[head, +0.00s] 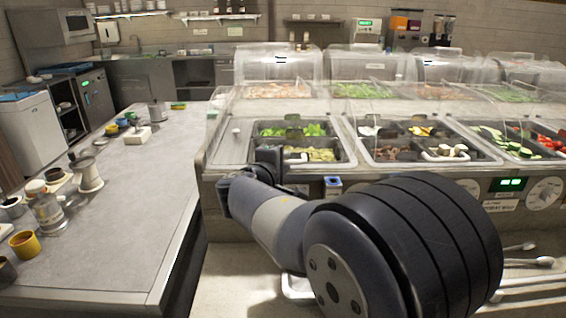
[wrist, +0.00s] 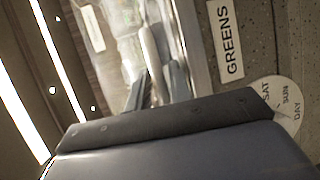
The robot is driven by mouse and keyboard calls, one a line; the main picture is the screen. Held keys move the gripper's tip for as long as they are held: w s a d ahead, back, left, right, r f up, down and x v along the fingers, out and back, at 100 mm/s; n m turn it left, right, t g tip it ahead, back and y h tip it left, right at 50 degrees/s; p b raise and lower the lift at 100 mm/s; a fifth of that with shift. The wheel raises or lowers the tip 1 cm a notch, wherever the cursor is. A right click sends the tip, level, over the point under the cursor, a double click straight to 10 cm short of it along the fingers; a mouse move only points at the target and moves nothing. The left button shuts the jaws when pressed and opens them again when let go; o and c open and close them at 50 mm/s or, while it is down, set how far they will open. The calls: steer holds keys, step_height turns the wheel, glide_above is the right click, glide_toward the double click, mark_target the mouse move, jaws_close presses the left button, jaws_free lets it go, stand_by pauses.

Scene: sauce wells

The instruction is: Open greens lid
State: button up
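The GREENS label (wrist: 226,40) is on the counter front at the upper right of the wrist view. A pale handle-like bar (wrist: 149,45) runs down between the two fingers of my gripper (wrist: 157,86). The fingers stand apart on either side of it; whether they touch it is unclear. In the head view my gripper (head: 268,158) is at the front edge of the front left well (head: 335,143), which holds green leaves and paler pieces. A pale bar (head: 296,158) shows just right of the fingers. The outline of a clear lid there is hard to make out.
More front wells lie to the right, such as the middle one (head: 405,163). Clear domed lids (head: 280,65) stand along the back row. A day dial (wrist: 278,100) sits below the label. A grey side counter (head: 110,210) with jars and cups is at the left.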

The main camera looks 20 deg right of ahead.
jaws_close()
stand_by(0.3)
